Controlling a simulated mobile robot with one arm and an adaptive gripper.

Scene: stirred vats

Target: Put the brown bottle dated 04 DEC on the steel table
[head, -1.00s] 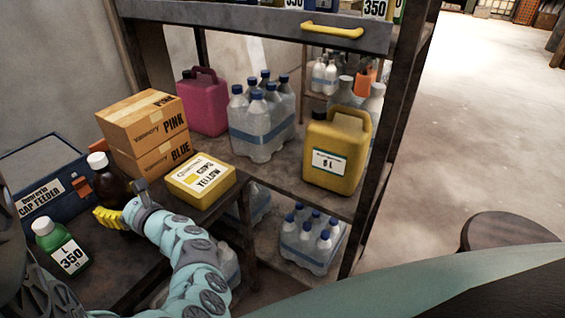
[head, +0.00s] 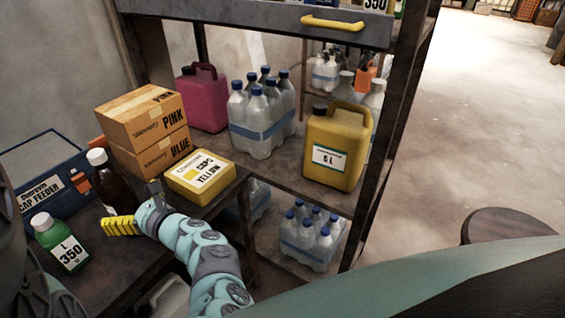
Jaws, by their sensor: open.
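A brown bottle (head: 112,185) with a white cap stands upright on the dark table (head: 125,270) at the left, between the blue box and the cardboard boxes. No date can be read on it. My gripper (head: 128,210) is open, with its yellow finger pad just in front of the bottle's lower part. It overlaps the bottle in the picture, and I cannot tell whether it touches. I cannot tell whether this dark table is the steel table.
A green bottle (head: 60,243) stands in front left. A blue cap feeder box (head: 45,175), cardboard boxes (head: 150,140) and a yellow caps box (head: 200,177) crowd the table. A shelf (head: 280,165) behind holds a yellow canister (head: 337,150) and clear bottles (head: 262,120). Open floor lies right.

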